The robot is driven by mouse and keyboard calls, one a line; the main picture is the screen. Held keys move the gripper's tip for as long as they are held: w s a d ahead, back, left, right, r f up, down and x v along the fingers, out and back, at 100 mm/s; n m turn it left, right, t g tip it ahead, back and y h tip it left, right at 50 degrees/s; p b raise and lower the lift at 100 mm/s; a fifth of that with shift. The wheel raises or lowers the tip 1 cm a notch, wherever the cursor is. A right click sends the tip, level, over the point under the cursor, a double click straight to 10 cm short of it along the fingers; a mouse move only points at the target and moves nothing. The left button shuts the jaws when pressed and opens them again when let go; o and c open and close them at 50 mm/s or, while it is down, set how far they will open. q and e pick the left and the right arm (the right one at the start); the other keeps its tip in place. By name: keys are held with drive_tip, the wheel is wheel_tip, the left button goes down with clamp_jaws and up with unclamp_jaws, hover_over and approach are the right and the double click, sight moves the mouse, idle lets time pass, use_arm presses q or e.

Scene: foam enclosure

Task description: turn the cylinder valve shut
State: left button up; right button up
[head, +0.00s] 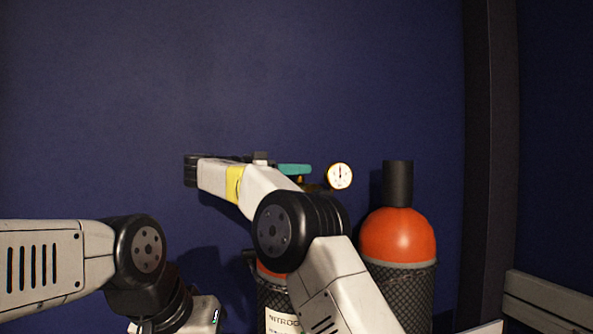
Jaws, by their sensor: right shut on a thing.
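The teal valve handle (295,169) shows at the top of the left cylinder (275,318), just left of a round white gauge (340,175). This cylinder has an orange shoulder, a dark mesh sleeve and a white label starting "NITRO". My right arm crosses in front of it and hides its neck and much of its body. My right gripper (272,160) reaches from behind my wrist to the left end of the teal handle and is shut on it; the fingertips are mostly hidden. My left arm enters low at the left, and its fingers are out of the frame.
A second orange cylinder (398,238) with a black cap (398,183) stands upright to the right. A dark blue wall (120,90) is behind, with a dark vertical post (490,150) at the right. A grey rail (550,300) is at lower right. The upper left is clear.

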drive_tip(key=shift+r+g, duration=0.1)
drive_tip(key=shift+g, duration=0.2)
drive_tip(key=o, duration=1.4)
drive_tip(key=shift+c, duration=0.2)
drive_tip(key=shift+r, duration=1.7)
drive_tip(key=s+r, duration=0.1)
drive_tip(key=s, duration=1.5)
drive_tip(key=shift+d+r, duration=0.25)
